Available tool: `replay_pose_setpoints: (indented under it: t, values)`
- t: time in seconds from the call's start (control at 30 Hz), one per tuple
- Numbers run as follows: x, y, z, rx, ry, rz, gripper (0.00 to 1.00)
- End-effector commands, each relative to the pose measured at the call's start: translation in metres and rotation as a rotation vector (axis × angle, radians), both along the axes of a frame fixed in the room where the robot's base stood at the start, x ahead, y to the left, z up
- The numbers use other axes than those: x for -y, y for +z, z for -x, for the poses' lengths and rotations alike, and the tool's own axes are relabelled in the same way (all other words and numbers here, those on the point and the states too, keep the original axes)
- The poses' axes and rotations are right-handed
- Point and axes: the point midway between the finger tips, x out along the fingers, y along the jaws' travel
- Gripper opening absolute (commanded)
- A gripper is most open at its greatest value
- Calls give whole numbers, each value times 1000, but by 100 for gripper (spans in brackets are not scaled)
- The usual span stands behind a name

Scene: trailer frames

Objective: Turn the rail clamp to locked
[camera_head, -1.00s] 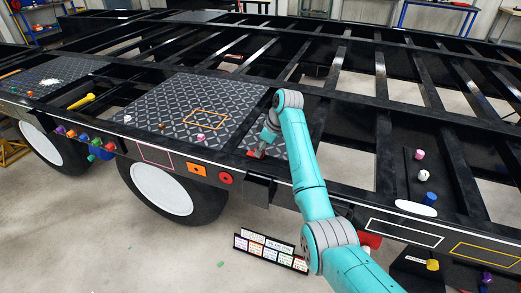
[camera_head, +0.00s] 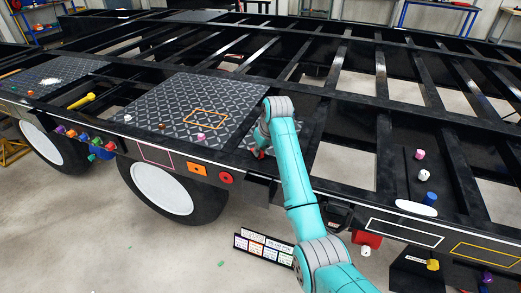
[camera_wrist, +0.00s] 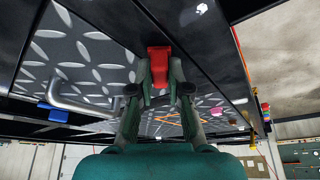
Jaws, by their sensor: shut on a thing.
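The red rail clamp handle (camera_wrist: 159,58) shows in the wrist view, at the upper middle against a dark frame rail. My gripper (camera_wrist: 160,84) is shut on it, with one finger on each side. In the head view, a small bit of red (camera_head: 258,154) shows at the edge of the patterned deck plate, beside the end of my arm. My arm hides most of the clamp and the fingers there. I cannot tell from the visible part whether the clamp is at locked.
A grey bent handle (camera_wrist: 75,105) lies left of my fingers in the wrist view. The patterned deck plate (camera_head: 185,95) carries small coloured pieces and an orange outline. Orange (camera_head: 196,168) and red (camera_head: 225,177) side fittings sit left of my arm. Dark rails surround the spot.

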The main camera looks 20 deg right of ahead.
Motion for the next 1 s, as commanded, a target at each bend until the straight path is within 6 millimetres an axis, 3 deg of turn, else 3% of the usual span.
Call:
replay_pose_setpoints:
  t: [0.6,1.0]
  values:
    - [-4,1,0,1,-577,1,0]
    - [-4,1,-1,1,-858,0,0]
